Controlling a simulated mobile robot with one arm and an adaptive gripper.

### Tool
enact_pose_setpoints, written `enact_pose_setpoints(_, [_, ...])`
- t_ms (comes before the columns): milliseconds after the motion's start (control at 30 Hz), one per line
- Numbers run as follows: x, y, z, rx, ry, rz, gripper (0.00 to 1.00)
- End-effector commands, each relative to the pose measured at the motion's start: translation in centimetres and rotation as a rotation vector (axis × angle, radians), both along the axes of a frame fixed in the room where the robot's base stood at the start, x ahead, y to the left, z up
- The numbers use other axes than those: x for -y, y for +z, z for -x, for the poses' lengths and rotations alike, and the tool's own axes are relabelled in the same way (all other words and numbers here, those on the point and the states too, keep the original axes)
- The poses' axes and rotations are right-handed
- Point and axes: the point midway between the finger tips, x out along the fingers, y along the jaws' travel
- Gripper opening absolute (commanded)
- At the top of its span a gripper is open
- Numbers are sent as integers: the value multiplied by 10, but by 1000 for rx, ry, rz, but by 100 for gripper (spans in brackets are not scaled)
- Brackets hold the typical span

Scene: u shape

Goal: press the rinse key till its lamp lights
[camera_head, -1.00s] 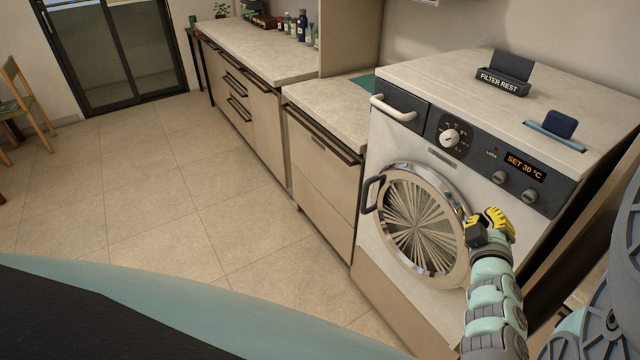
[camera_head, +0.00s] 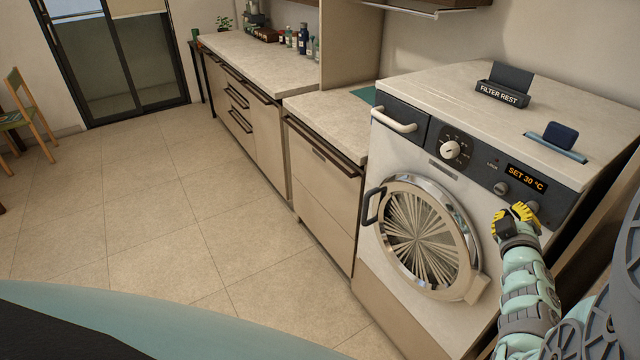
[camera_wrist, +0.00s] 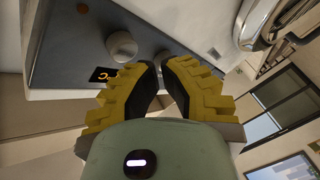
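The white washing machine (camera_head: 400,262) stands at the right, with a dark control panel (camera_head: 478,168) along its top front. The panel carries a large white dial (camera_head: 449,149), two small round grey knobs (camera_head: 501,188) and an orange display (camera_head: 525,178) reading SET 30 °C. No part is legibly marked as the rinse key. A small dull reddish spot (camera_wrist: 82,8) shows on the panel in the wrist view; I cannot tell what it is. In the wrist view the fingertips (camera_wrist: 160,66) point at the panel near the display.
The round glass door (camera_head: 420,238) is closed, with a handle at its left. A FILTER REST holder (camera_head: 503,92) and a blue tray with a dark piece (camera_head: 558,136) sit on top.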

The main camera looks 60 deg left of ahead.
Motion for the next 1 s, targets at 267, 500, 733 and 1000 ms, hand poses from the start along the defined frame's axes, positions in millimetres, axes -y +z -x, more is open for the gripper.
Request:
enact_pose_setpoints(267, [0, 0, 0, 0, -1, 0, 0])
enact_pose_setpoints(500, [0, 0, 0, 0, 0, 0, 0])
enact_pose_setpoints(733, [0, 0, 0, -1, 1, 0, 0])
enact_pose_setpoints(1000, [0, 0, 0, -1, 1, 0, 0])
